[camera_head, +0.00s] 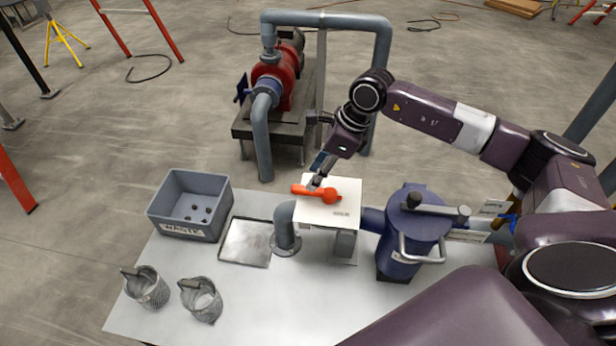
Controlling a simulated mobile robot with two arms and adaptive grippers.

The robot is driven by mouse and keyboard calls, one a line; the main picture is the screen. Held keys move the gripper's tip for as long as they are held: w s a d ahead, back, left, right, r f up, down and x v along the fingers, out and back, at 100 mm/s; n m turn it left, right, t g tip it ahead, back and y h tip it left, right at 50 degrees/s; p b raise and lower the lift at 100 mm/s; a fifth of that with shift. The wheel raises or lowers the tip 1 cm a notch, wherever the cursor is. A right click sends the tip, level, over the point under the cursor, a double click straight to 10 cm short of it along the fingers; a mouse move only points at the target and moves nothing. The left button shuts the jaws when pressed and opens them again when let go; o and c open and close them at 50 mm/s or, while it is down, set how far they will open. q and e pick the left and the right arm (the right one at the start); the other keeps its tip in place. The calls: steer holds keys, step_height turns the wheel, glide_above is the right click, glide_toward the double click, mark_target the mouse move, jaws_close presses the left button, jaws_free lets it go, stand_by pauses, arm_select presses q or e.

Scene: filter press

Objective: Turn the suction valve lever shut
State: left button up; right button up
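The suction valve lever is an orange-red handle (302,190) lying across a white plate (345,188) on top of a stand at the table's far edge. The lever points left, with its round hub toward the right of the plate. My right gripper (318,182) comes down from above at the lever's left part. Its fingertips are at or against the lever; whether they are closed around it is too small to tell. Small lettering on the plate is unreadable. My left gripper is not in view.
A grey waste bin (190,228) with dark bits, a metal tray (245,241), and two mesh baskets (147,287) stand on the left of the white table. A grey pipe elbow (285,228) and a blue strainer housing (410,235) flank the stand. A red pump (278,80) stands behind.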

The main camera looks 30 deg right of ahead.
mark_target(317, 194)
steer(key=p+x, duration=0.1)
steer(key=x, duration=0.3)
steer(key=shift+s, duration=0.1)
steer(key=shift+w+a+f, duration=0.15)
steer(key=shift+w+f, duration=0.05)
steer(key=shift+f, duration=0.4)
steer(key=c, duration=0.5)
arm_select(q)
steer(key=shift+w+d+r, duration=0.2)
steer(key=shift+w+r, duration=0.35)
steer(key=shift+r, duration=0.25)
arm_select(e)
jaws_close()
